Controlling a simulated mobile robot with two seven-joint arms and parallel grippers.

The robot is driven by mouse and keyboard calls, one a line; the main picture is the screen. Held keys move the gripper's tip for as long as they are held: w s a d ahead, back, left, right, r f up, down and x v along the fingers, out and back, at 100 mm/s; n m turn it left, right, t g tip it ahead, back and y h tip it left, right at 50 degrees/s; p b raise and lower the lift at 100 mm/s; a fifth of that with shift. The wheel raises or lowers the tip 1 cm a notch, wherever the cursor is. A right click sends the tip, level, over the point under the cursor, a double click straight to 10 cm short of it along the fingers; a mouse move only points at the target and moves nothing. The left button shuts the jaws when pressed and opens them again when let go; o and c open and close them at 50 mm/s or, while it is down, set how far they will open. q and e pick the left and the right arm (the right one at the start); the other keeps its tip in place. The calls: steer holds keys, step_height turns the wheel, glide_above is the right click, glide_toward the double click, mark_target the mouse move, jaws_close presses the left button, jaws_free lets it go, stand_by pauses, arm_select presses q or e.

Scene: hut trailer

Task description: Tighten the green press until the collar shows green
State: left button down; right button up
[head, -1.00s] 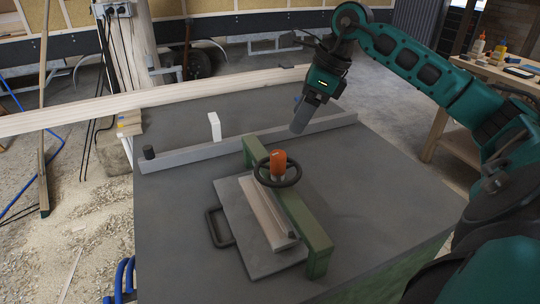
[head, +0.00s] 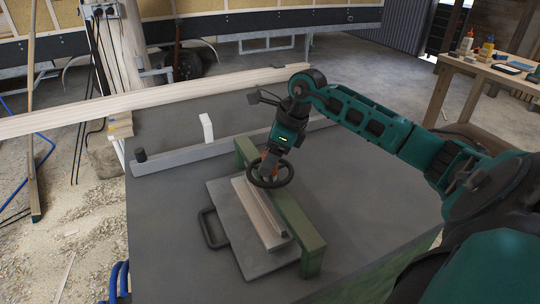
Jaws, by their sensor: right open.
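The green press (head: 300,228) stands on the grey table as a low beam over a grey plate (head: 263,262). A wooden piece (head: 255,213) lies on the plate along the beam. The black handwheel (head: 271,184) sits on top of the press. My right gripper (head: 268,165) points down at the wheel's hub, with its fingers around or just above the orange knob, which is mostly hidden. The gripper is open, and I cannot tell whether it touches the knob. The collar's colour cannot be made out. My left gripper is not in view.
A grey fence bar (head: 180,156) with a white upright block (head: 206,127) crosses the table behind the press. Long timber (head: 150,101) lies along the far side. A workbench (head: 480,68) with bottles stands at the right. The table's front left is clear.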

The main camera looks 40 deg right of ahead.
steer(key=c, duration=1)
steer(key=shift+c, duration=0.2)
steer(key=shift+m, duration=0.3)
steer(key=m+h+b, duration=0.1)
steer(key=m, duration=0.2)
steer(key=m+t+h+b, duration=0.1)
steer(key=m, duration=0.2)
steer(key=m+h+b, duration=0.1)
steer(key=m, duration=0.2)
steer(key=shift+m+h, duration=0.3)
steer(key=shift+h, duration=0.1)
steer(key=shift+m+h+b, duration=0.45)
steer(key=shift+m+h, duration=0.05)
steer(key=shift+m, duration=0.7)
